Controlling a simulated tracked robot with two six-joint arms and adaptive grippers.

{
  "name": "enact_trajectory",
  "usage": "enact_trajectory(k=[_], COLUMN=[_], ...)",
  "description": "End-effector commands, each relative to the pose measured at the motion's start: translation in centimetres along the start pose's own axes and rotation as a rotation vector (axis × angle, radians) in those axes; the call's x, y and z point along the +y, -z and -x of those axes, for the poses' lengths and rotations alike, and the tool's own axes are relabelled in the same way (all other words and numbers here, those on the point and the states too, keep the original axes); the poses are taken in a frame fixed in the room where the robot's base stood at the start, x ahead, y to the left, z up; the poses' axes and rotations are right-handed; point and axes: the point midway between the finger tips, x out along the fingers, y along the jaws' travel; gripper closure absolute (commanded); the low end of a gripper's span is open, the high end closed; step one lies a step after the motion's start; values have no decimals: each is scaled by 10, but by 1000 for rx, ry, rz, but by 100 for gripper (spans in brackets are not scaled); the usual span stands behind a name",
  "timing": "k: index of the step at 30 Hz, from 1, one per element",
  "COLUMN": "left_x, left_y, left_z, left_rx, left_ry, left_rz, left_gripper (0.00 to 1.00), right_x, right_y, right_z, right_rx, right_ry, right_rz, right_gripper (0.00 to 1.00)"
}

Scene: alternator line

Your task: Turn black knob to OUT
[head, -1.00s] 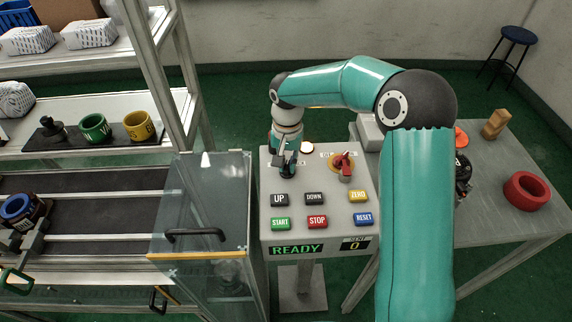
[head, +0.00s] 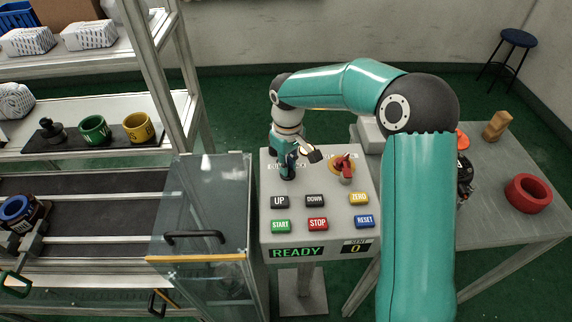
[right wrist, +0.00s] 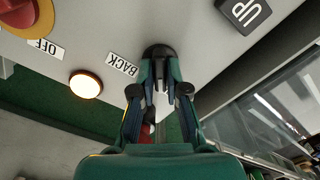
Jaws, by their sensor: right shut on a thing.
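The black knob (right wrist: 160,52) sits on the grey control panel (head: 270,225), between my right gripper's fingers. My right gripper (head: 287,172) comes down on the panel's upper left and is shut on the knob. In the right wrist view both fingertips (right wrist: 160,82) close around the knob from either side. A BACK label (right wrist: 122,65) lies beside the knob there. I cannot read an OUT label; the labels near the knob in the head view are small and partly covered. My left gripper is not in view.
A red switch (head: 345,167) on a yellow plate is right of the gripper. UP (head: 279,201), DOWN and other buttons lie below; the display (head: 296,251) reads READY. A lit round lamp (right wrist: 86,84) is near the knob. A glass door (head: 205,215) stands close on the left.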

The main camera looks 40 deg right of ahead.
Motion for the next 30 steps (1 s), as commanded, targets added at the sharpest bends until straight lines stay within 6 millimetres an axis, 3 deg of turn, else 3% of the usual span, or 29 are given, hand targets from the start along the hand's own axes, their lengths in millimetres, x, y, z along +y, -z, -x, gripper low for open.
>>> enact_trajectory(k=[9,24,25,28,30], left_x=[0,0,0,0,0], left_y=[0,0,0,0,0], left_z=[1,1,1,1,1], left_rx=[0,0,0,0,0], left_ry=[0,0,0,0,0], left_rz=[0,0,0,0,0], left_gripper=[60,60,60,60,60], right_x=[1,2,2,1,1], right_y=[5,5,5,4,3], right_z=[5,5,5,4,3], right_rx=[20,20,20,16,13], right_ry=[-6,-7,-7,-6,-5], right_rz=[119,138,138,137,137], right_gripper=[100,100,82,65,61])
